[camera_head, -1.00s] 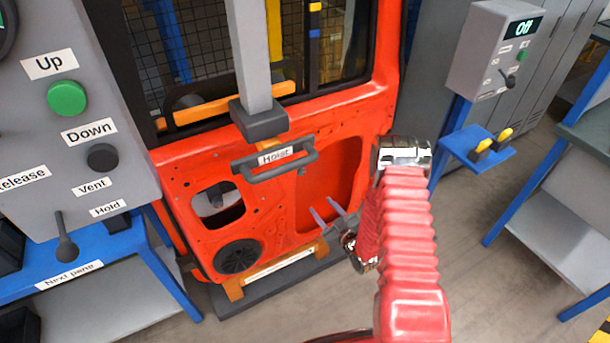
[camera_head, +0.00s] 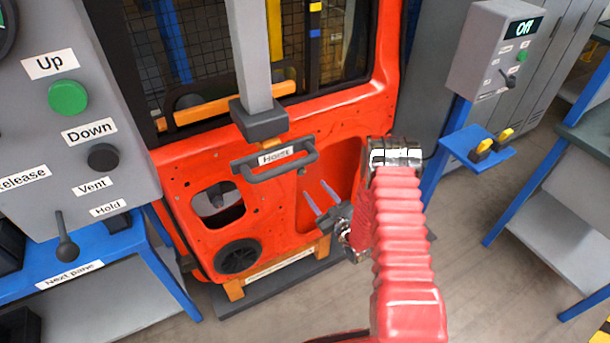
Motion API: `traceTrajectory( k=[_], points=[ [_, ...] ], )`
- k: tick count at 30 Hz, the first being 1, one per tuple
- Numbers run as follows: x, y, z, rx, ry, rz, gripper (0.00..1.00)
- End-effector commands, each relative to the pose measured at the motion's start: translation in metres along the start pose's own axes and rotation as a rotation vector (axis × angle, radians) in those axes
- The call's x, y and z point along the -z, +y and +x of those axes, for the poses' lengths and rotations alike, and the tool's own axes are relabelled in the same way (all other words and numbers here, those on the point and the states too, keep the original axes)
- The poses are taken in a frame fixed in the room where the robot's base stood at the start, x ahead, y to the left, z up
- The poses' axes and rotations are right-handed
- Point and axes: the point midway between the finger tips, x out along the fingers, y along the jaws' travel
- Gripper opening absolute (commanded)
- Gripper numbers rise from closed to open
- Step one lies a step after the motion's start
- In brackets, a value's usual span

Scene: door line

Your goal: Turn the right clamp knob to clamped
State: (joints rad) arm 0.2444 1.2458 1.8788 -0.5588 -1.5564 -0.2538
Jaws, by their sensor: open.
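My gripper (camera_head: 313,185) is open and empty. Its two thin grey fingers point up and left in front of the red door's lower recess. Whether they touch the door cannot be told. The red door (camera_head: 285,215) stands upright. No knob labelled as a clamp can be made out, and my red arm hides part of the door's lower right side.
A grey hoist handle (camera_head: 275,165) hangs before the door, above my gripper. A grey control panel (camera_head: 65,130) stands at left, a grey box reading "Off" (camera_head: 490,50) at right. A blue shelf (camera_head: 477,150) holds yellow-and-black items. Open floor (camera_head: 480,260) lies at right.

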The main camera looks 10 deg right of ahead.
Motion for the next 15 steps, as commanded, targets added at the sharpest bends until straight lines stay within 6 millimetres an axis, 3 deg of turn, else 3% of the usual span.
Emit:
traceTrajectory(
  k=[15],
  points=[
    [0.000,0.000,0.080,0.000,0.001,0.000,0.47]
  ],
)
